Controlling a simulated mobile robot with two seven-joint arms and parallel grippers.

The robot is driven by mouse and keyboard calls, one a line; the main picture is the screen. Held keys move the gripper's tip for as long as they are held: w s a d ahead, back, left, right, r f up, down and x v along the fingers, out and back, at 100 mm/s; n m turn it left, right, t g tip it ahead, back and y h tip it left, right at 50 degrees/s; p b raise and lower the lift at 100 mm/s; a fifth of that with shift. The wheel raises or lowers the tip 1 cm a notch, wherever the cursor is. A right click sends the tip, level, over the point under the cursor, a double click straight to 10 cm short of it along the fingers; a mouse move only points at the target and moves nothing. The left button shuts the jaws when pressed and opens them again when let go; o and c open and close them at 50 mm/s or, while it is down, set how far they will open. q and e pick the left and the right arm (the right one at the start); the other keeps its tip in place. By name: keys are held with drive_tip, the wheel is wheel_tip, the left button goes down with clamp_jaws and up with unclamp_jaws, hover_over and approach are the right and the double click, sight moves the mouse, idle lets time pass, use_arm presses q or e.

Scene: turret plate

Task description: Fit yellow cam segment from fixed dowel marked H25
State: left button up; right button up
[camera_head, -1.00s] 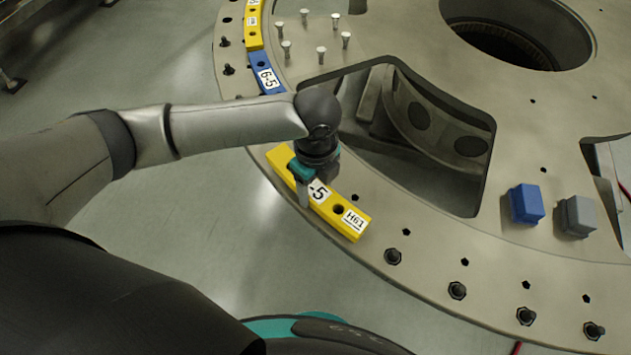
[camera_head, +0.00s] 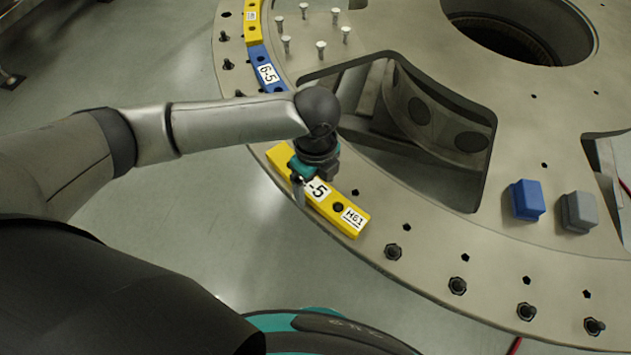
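A yellow cam segment (camera_head: 332,206) lies along the left front rim of the turret plate (camera_head: 430,240). Its labels read "-5" and "H61", and the first label is partly covered. My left gripper (camera_head: 299,190) points down at the segment's left part, with one finger in front of its outer edge. The other finger is hidden, so I cannot tell whether it grips the segment. A second yellow segment (camera_head: 253,30) and a blue segment labelled 6-5 (camera_head: 266,72) sit farther back on the rim. I see no H25 mark. My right gripper is out of view.
Several bolts or dowels (camera_head: 457,287) stand along the front rim. A blue block (camera_head: 526,201) and a grey block (camera_head: 578,212) sit on the plate at right. Several pale pins (camera_head: 321,48) stand at the back. Large openings (camera_head: 420,150) cut the plate.

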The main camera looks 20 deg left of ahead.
use_arm(q)
drive_tip(key=shift+o, duration=0.5)
wheel_tip(320, 180, up, 15)
drive_tip(key=p, duration=0.3)
drive_tip(key=shift+r, duration=0.15)
idle(0.3)
